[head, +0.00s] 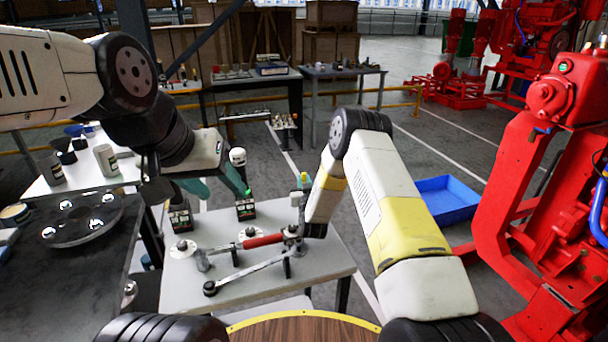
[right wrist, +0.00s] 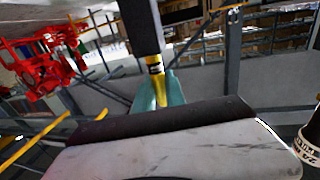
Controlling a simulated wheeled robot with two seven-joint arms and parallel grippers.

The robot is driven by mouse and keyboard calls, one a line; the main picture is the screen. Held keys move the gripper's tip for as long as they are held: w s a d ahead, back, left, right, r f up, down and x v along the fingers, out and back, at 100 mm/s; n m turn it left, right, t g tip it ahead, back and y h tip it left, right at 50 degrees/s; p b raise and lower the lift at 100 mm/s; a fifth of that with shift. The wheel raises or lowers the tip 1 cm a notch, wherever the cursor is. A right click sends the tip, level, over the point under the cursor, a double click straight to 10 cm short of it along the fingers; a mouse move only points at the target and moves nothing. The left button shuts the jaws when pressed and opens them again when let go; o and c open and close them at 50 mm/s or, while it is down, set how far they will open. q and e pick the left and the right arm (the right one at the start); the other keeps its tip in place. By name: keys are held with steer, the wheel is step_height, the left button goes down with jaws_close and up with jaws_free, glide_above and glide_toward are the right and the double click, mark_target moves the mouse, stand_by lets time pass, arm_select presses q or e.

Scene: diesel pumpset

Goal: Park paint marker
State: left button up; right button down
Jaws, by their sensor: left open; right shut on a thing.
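The paint marker (right wrist: 157,68) looks yellow with a black band. In the right wrist view it sits between the teal fingertips of my right gripper (right wrist: 157,95), which is shut on it. In the head view a small yellow and teal patch (head: 304,181) shows beside my right forearm, above the far right of the small grey table (head: 320,262). Most of the right gripper is hidden there. My left gripper (head: 215,185) is open, its teal fingers above the table's far left. Two small black blocks (head: 180,217) (head: 246,208) stand below and beside it. I cannot tell the marker's parking place.
A linkage with a red sleeve (head: 262,241) lies across the grey table. A dark bench with a round plate (head: 84,222) is at left. A blue tray (head: 445,199) lies on the floor at right, beside large red machinery (head: 520,225). The table's front right is clear.

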steer(key=shift+f, duration=0.1)
steer(key=c, duration=1.3)
jaws_free()
